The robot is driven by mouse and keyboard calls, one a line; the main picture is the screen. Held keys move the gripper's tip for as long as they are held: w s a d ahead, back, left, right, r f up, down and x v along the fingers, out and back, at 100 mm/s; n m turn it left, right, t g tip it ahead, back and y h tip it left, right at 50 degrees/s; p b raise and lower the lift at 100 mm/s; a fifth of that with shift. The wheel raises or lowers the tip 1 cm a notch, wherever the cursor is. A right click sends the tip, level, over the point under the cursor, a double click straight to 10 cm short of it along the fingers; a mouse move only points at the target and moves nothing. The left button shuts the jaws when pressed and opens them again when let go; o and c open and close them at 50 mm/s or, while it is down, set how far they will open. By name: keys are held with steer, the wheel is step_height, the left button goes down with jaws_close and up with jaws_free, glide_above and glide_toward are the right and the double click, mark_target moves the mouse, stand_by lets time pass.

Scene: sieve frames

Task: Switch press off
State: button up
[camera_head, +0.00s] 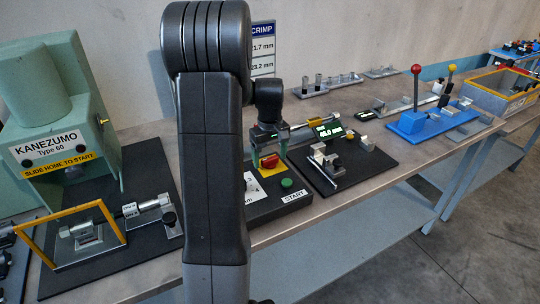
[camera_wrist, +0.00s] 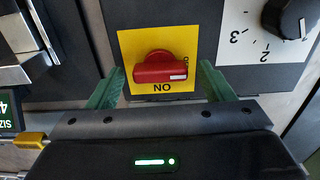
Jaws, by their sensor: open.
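The red rotary switch (camera_wrist: 160,70) sits on a yellow plate (camera_wrist: 133,40). In the wrist view its handle lies level, with a white mark at its right end, and upside-down lettering that looks like ON shows below it. The switch also shows in the head view (camera_head: 270,162), on the dark control box. My gripper (camera_wrist: 161,78) is open, with one green finger on each side of the switch and a gap to the handle on both sides. In the head view my gripper (camera_head: 269,152) is over the switch. The teal press (camera_head: 60,115) stands at the left.
A green START button (camera_head: 287,183) lies just in front of the switch. A black dial (camera_wrist: 288,17) is at the wrist view's upper right. A metal fixture (camera_head: 335,160) stands right of the control box. My arm hides part of the bench.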

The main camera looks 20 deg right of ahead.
mark_target(270, 158)
step_height(270, 158, up, 14)
stand_by(0.5)
steer(key=shift+f, duration=0.1)
step_height(270, 158, down, 14)
steer(key=shift+r, duration=0.1)
stand_by(0.7)
